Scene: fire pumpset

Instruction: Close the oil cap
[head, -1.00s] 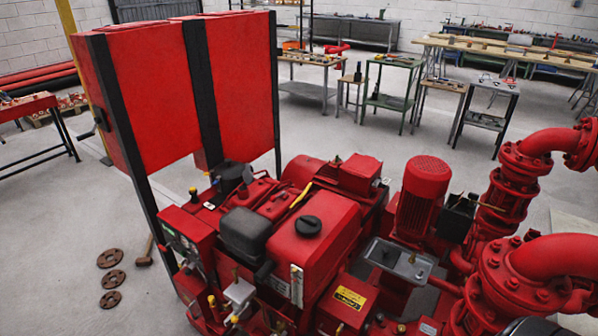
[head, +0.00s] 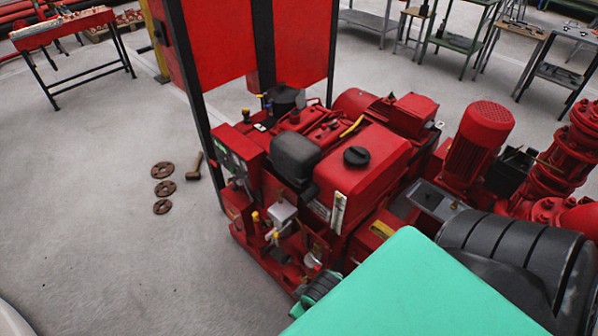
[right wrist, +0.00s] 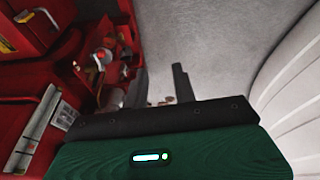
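A black round cap (head: 357,156) sits on top of the red tank (head: 372,168) of the pumpset in the head view; I cannot tell whether it is fully seated. I see no cap clearly marked as the oil cap. My right gripper (right wrist: 162,88) shows in the right wrist view with its two dark fingers apart and nothing between them. It points down past the side of the red engine toward the grey floor. In the head view my green and black right arm covers the lower right, hiding part of the pumpset. My left gripper is not in view.
Red valves and fittings (right wrist: 110,60) lie left of the right gripper's fingers. Rusty flange rings (head: 164,188) and a hammer (head: 194,167) lie on the floor. A red panel (head: 220,45) stands behind the engine.

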